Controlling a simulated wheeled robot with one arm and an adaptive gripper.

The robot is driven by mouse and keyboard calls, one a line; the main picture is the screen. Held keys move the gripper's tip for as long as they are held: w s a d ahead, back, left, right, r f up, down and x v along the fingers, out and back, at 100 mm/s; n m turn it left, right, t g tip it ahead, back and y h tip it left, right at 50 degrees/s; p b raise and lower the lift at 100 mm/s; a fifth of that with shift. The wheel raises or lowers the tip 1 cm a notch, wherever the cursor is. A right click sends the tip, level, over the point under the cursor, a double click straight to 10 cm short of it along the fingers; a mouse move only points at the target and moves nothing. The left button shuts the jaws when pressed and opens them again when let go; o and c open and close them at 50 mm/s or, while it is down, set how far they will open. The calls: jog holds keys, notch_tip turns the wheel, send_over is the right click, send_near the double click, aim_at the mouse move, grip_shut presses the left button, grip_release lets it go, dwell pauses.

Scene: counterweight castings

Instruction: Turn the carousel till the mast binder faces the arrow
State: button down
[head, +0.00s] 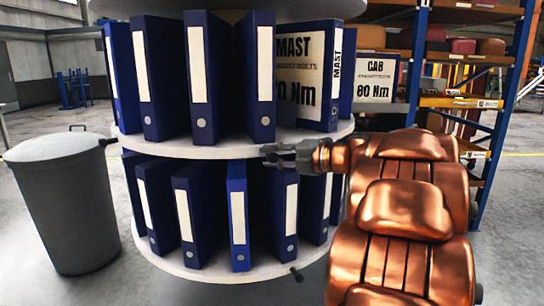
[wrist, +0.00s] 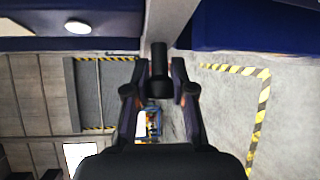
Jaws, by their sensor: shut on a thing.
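The carousel is a round two-tier stand with white shelves (head: 190,148) full of blue binders. The mast binder (head: 335,77) is on the upper tier, right of centre; its spine is turned to the right and its cover reads MAST and 80 Nm. My gripper (head: 274,157) is at the upper shelf's front rim. In the wrist view its fingers (wrist: 160,85) are closed around a dark peg (wrist: 159,60) that sticks out from the shelf edge. I cannot make out the arrow in either view.
A grey lidded bin (head: 62,205) stands close on the left of the carousel. A panel marked CAB (head: 375,78) shows to the right of the mast binder. A blue and orange storage rack (head: 490,130) stands behind my arm.

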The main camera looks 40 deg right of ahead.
jog(key=c, duration=1)
grip_release()
jog(key=shift+s+a, duration=0.1)
jog(key=shift+s, duration=0.05)
jog(key=v, duration=1.2)
